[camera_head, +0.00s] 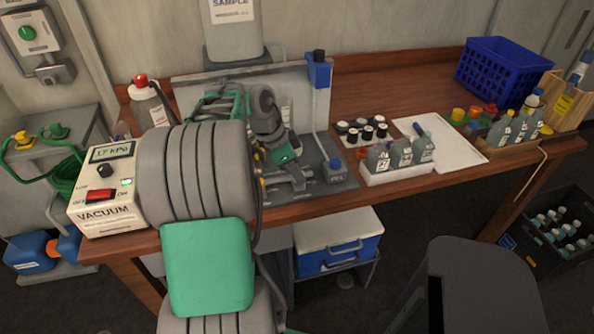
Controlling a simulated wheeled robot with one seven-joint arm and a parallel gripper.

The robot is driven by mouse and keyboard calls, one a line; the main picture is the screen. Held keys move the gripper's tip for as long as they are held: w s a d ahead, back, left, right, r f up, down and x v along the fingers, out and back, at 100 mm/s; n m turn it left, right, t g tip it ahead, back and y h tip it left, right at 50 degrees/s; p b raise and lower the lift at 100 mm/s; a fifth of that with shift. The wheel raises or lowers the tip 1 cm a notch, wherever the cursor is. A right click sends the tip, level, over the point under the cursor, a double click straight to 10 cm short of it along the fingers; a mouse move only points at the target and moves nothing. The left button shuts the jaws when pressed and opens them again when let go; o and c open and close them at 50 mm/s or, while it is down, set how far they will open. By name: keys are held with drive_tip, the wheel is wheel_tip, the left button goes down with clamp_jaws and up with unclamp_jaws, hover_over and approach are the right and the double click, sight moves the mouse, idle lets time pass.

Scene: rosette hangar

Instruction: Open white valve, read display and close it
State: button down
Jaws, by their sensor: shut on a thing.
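A white vacuum box (105,190) stands at the table's left end, partly covered by my arm. Its display (110,152) appears to read 17 kPa. Below are a black knob, a lit green lamp and a red OFF/ON switch. My gripper (290,182) is low over the grey apparatus base (318,180) in the middle of the table. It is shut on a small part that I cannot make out. I cannot pick out the white valve; my gripper and arm cover much of that area.
A white tray (395,172) with grey bottles is farther right. A blue basket (502,72) and a wooden box are at the right end. A red-capped bottle (150,103) stands behind the vacuum box.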

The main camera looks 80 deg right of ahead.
drive_tip(key=m, duration=0.2)
drive_tip(key=m+y+p, duration=0.1)
drive_tip(key=m, duration=0.1)
drive_tip(key=shift+w+d+r+m+y, duration=0.1)
drive_tip(key=shift+d+m+y, duration=0.05)
drive_tip(key=shift+m+y, duration=0.15)
drive_tip(key=m+y+p, duration=0.1)
drive_tip(key=m, duration=0.3)
drive_tip(key=shift+d+y, duration=0.1)
drive_tip(key=shift+y, duration=0.2)
drive_tip(key=shift+p, duration=0.3)
drive_tip(key=c, duration=1.1)
unclamp_jaws()
drive_tip(key=shift+o, duration=0.2)
drive_tip(key=p+v, duration=0.5)
drive_tip(key=v, duration=0.2)
drive_tip(key=shift+w+r, duration=0.2)
drive_tip(key=shift+w, duration=0.05)
drive_tip(key=shift+d, duration=0.1)
